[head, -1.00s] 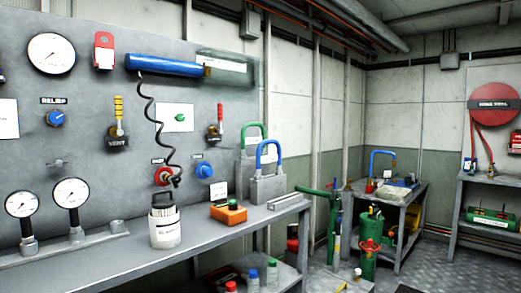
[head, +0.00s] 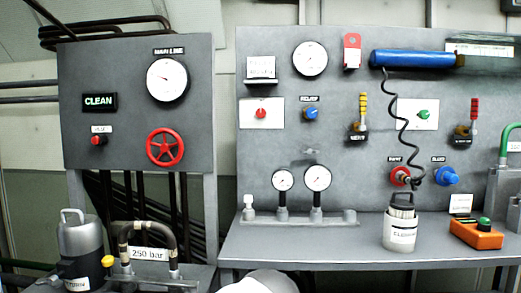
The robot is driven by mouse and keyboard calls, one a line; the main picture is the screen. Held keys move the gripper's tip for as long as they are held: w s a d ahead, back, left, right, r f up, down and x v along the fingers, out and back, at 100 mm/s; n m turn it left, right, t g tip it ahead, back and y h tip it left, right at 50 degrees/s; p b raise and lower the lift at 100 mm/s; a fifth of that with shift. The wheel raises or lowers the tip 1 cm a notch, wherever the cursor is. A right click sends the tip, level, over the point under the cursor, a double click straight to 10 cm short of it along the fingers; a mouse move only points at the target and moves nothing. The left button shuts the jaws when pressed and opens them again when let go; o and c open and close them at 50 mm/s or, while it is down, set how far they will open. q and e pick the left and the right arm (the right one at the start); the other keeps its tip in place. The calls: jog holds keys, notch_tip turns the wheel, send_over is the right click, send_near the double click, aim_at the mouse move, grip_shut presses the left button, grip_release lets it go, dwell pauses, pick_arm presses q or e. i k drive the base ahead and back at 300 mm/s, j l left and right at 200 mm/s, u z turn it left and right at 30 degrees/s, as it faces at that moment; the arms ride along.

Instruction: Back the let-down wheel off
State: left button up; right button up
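A red spoked handwheel (head: 165,147) is mounted on the lower right of the grey left-hand panel (head: 110,75), the only handwheel in this view. No readable label sits beside it. A round white gauge (head: 167,79) is above it under a plate that seems to read MAIN LINE. Neither of my grippers is in view. A white rounded shape at the bottom middle may be part of my own arm.
Below the wheel stand a grey canister (head: 81,245) and a hose loop with a 250 bar tag (head: 149,254). To the right is a bench (head: 340,247) with two small gauges, a white-labelled flask (head: 401,225) and an orange box (head: 476,234). The space directly before the wheel looks clear.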

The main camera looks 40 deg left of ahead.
aim_at(165, 148)
jog(key=u, duration=1.95)
